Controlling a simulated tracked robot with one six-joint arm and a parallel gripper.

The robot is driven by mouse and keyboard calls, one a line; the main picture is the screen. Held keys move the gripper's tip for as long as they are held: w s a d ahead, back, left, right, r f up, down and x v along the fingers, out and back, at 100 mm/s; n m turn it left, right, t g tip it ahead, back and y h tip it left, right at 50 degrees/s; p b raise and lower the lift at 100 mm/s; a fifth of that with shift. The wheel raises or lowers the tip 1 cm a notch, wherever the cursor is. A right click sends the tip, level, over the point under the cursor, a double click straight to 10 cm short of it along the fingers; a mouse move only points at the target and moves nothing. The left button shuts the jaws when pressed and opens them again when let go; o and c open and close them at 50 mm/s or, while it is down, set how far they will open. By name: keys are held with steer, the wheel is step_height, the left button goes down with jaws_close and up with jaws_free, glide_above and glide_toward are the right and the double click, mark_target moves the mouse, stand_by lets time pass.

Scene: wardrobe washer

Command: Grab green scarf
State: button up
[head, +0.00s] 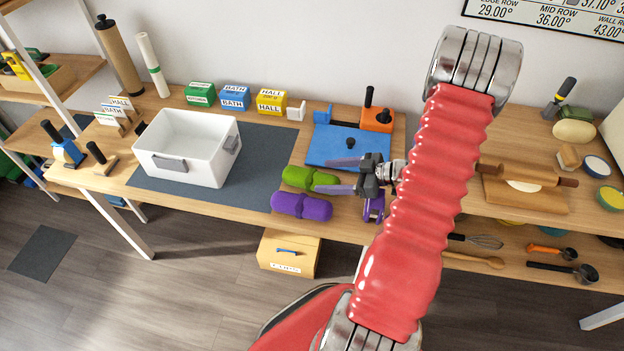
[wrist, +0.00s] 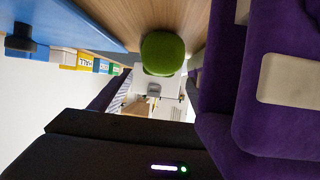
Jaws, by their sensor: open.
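The green scarf (head: 310,178) is a rolled bundle lying on the wooden table, just behind a purple rolled bundle (head: 301,206). My gripper (head: 328,175) points left in the head view, its two purple fingers apart near the right end of the green scarf. In the wrist view the rounded end of the green scarf (wrist: 163,54) shows ahead, in the gap between the fingers. I see no clear contact with the scarf. The far part of the scarf is hidden in the wrist view.
A white bin (head: 186,150) stands on a dark mat (head: 258,170) to the left. A blue board (head: 345,148) lies behind the gripper. Green, blue and yellow label boxes (head: 236,96) line the back. A rolling pin (head: 527,174) lies at right.

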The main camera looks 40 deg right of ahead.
mark_target(317, 175)
steer(key=shift+x, duration=2.6)
steer(key=shift+d, duration=0.1)
steer(key=shift+r, duration=0.1)
steer(key=c, duration=1.4)
